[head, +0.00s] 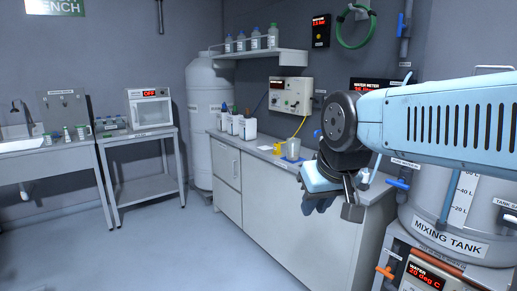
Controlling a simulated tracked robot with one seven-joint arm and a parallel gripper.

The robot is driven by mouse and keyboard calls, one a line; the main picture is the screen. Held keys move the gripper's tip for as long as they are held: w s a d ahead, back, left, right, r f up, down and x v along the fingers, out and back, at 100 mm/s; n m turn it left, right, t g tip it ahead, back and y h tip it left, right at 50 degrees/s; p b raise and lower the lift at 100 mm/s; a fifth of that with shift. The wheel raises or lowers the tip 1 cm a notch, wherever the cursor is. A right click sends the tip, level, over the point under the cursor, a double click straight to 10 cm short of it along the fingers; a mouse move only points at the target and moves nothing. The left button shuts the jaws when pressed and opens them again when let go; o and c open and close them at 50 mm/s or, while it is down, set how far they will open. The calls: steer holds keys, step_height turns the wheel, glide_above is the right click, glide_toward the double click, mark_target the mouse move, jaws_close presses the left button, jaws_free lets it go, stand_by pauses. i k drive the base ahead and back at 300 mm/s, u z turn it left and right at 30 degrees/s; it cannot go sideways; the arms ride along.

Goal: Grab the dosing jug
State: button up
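A small translucent bluish jug-like vessel (292,148), which looks like the dosing jug, stands on the grey worktop (255,146) of the long cabinet. I cannot read any label on it. A yellow item (270,147) is just left of it. My gripper (318,203) hangs at the end of my blue arm, in front of the cabinet and right of and nearer than the vessel. It appears apart from the vessel. Its fingers are small and dark, and I cannot tell whether they are open or shut.
Several white bottles (247,129) stand farther left on the worktop. A control box (290,96) is on the wall behind. The mixing tank (455,225) stands close on the right, with blue valves (398,184). The floor (170,255) at left is clear.

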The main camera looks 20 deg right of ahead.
mark_target(293, 144)
steer(key=u, duration=0.35)
steer(key=i, duration=2)
steer(key=z, duration=0.8)
steer(key=k, duration=0.75)
steer(key=z, duration=0.15)
steer(key=i, duration=0.85)
steer(key=u, duration=0.05)
